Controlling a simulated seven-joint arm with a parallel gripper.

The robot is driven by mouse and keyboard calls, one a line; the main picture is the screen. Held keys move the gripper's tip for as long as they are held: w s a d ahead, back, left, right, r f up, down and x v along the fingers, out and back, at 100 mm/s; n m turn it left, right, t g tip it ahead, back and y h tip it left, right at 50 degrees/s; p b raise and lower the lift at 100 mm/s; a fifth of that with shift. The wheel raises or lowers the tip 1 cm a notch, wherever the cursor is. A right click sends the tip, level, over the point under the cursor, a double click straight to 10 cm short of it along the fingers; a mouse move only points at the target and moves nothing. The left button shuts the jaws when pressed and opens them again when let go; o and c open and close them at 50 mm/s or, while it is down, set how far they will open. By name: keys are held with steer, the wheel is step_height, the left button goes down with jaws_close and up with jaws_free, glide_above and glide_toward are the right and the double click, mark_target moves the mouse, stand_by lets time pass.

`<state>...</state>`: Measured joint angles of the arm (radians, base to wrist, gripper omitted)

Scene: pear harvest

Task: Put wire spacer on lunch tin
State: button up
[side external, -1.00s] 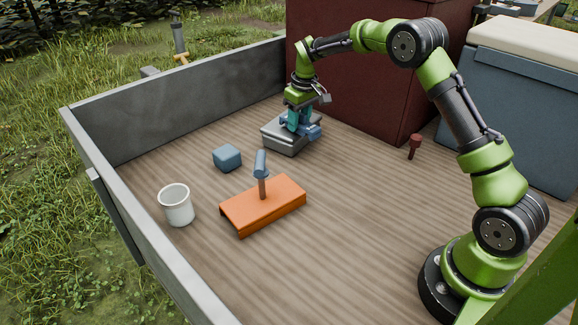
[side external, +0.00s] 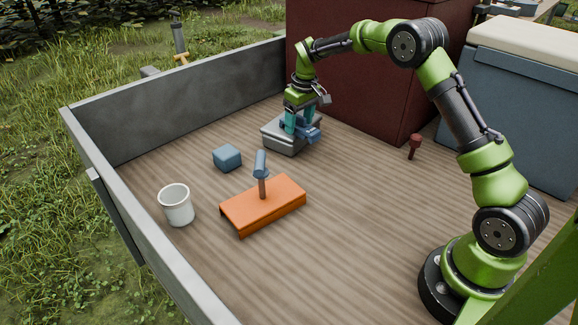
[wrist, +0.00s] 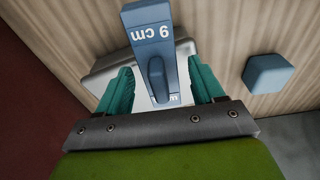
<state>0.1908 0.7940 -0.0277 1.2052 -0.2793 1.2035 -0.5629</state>
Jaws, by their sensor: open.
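The blue wire spacer (side external: 313,134), marked "9 cm" in the wrist view (wrist: 148,20), lies on top of the grey metal lunch tin (side external: 275,140). One end of the spacer reaches past the tin's edge. The tin's corner also shows in the wrist view (wrist: 108,62). My gripper (side external: 298,127) is open just above the tin. In the wrist view, its teal fingers (wrist: 162,90) stand on either side of the spacer's raised grip, with gaps between. The spacer's near part is partly hidden by the gripper body.
A blue cube (side external: 227,158), an orange block with an upright handle (side external: 270,208) and a white mug (side external: 178,207) stand to the left. A dark red crate (side external: 365,85) is close behind the tin. A small red peg (side external: 414,147) stands right. The middle boards are clear.

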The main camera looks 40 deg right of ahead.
mark_target(303, 118)
steer(key=s+a+r+t, duration=0.1)
steer(key=s+a+r, duration=0.15)
steer(key=r, duration=0.55)
steer(key=s+a+r, duration=0.1)
steer(key=s+r, duration=0.2)
steer(key=r, duration=0.5)
steer(key=s+a+r+m+t+y, duration=0.15)
steer(key=s+a+r, duration=0.35)
steer(key=s, duration=0.5)
steer(key=s+a+f+m+t, duration=0.1)
steer(key=s+a+f, duration=0.1)
steer(key=s, duration=0.6)
steer(key=s+a+f+m+t, duration=0.1)
steer(key=s+a+f+t, duration=0.1)
steer(key=s, duration=0.5)
steer(key=shift+s+a+f, duration=0.35)
steer(key=shift+a+f, duration=0.05)
steer(key=shift+a, duration=0.5)
steer(key=shift+m+y, duration=0.25)
steer(key=c, duration=0.4)
